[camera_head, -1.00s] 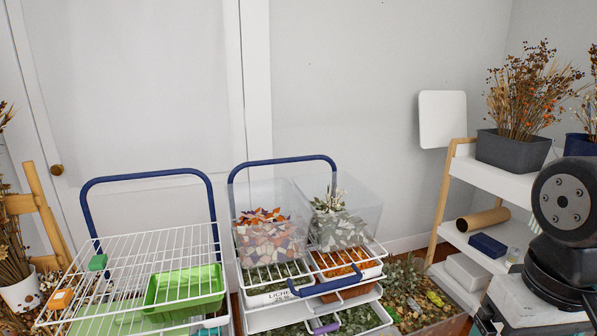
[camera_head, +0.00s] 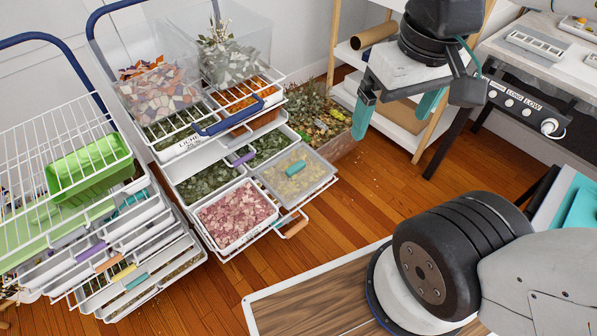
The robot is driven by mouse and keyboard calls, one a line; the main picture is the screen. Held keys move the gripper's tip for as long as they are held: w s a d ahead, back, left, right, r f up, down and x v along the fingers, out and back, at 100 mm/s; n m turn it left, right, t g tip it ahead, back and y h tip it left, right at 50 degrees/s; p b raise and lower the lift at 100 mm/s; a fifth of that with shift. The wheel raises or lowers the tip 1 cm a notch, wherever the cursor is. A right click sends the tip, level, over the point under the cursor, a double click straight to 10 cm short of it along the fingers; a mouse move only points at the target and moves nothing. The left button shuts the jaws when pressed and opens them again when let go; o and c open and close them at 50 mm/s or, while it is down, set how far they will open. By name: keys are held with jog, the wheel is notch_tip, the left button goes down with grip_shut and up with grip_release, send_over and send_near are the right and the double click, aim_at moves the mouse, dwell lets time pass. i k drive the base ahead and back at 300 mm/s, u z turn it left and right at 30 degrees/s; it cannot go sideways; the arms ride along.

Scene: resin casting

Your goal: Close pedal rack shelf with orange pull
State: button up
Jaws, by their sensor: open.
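The right wire rack (camera_head: 165,150) has a blue handle and several stacked shelves. Its low shelf with the orange pull (camera_head: 294,227) stands out from the rack, further than the shelf with the purple pull (camera_head: 245,158) above. A tub of pink petals (camera_head: 238,214) and a clear tub of pale yellow bits (camera_head: 297,176) with a teal grip sit on it. My gripper (camera_head: 390,126) is open and empty, with teal fingers pointing down, right of and apart from the rack. The left rack (camera_head: 60,190) also has an orange pull (camera_head: 108,265).
A planter of dry leaves (camera_head: 325,125) stands behind the rack. A wood-framed shelf unit (camera_head: 400,125) is behind my gripper, a worktable (camera_head: 520,50) at right. A wood-topped surface (camera_head: 310,290) is in front. Open floor (camera_head: 375,185) lies right of the orange pull.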

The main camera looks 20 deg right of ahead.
aim_at(198, 189)
jog(key=u, duration=0.75)
jog(key=k, duration=0.8)
jog(key=z, duration=0.15)
